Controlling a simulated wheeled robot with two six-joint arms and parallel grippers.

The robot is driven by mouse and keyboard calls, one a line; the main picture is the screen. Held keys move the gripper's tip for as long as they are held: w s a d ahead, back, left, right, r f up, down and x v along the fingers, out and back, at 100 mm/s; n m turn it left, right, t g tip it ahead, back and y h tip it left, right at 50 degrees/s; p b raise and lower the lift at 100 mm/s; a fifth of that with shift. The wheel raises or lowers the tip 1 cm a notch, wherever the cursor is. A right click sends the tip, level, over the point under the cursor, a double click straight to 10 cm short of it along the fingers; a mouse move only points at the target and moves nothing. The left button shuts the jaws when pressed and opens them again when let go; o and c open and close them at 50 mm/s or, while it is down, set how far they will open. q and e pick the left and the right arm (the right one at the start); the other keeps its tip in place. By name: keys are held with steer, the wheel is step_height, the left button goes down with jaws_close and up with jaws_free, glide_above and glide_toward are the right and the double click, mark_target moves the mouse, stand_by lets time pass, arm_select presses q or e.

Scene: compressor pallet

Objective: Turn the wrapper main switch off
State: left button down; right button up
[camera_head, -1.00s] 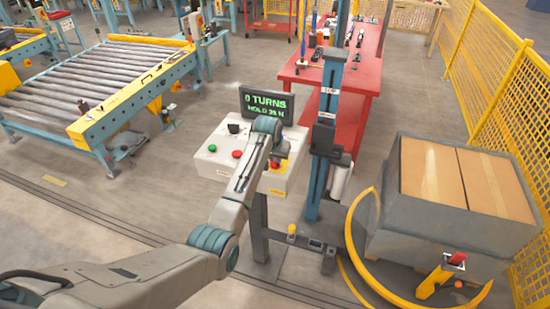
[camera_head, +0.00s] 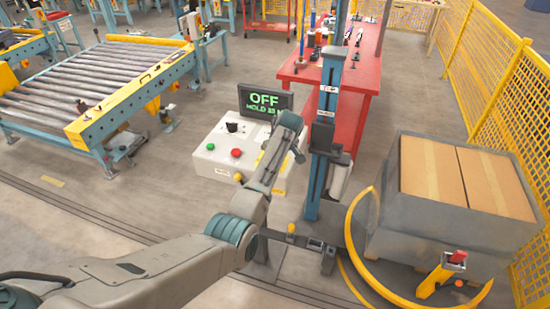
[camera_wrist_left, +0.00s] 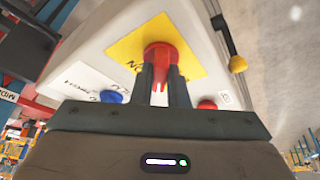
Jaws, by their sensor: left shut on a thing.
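The wrapper's light grey control box (camera_head: 215,163) stands at centre in the head view, with its display (camera_head: 265,101) above reading OFF. The main switch, a red knob (camera_wrist_left: 159,52) on a yellow plate (camera_wrist_left: 194,62), is in the middle of the left wrist view. My left gripper (camera_wrist_left: 160,88) is shut on the red knob, one finger at each side. In the head view my left arm reaches over the right side of the box and hides the knob. My right gripper is in neither current view.
The box carries a green button (camera_head: 210,147), a red button (camera_head: 236,153) and a black knob (camera_head: 232,127). The blue wrapper mast (camera_head: 318,180) rises close right of my arm. A yellow ring (camera_head: 385,285) and large cartons (camera_head: 465,180) stand further right.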

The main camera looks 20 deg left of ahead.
arm_select(q)
steer(key=n+g+b, duration=0.1)
steer(key=n+b, duration=0.3)
steer(key=n, duration=0.1)
steer(key=shift+w+d+f+g+y, duration=0.1)
steer(key=shift+w+f+g+y, duration=0.1)
steer(key=shift+g+y, duration=0.2)
steer(key=shift+r+n+g+b, duration=0.1)
steer(key=shift+n+g+b, duration=0.4)
steer(key=shift+n+b, duration=0.8)
steer(key=shift+n, duration=0.3)
steer(key=c, duration=1.4)
jaws_free()
steer(key=shift+c, duration=0.2)
steer(key=shift+r, duration=0.1)
steer(key=b+v, duration=0.3)
steer(key=v, duration=0.7)
steer(key=shift+d+r+b, duration=0.25)
steer(key=shift+r+b, duration=0.05)
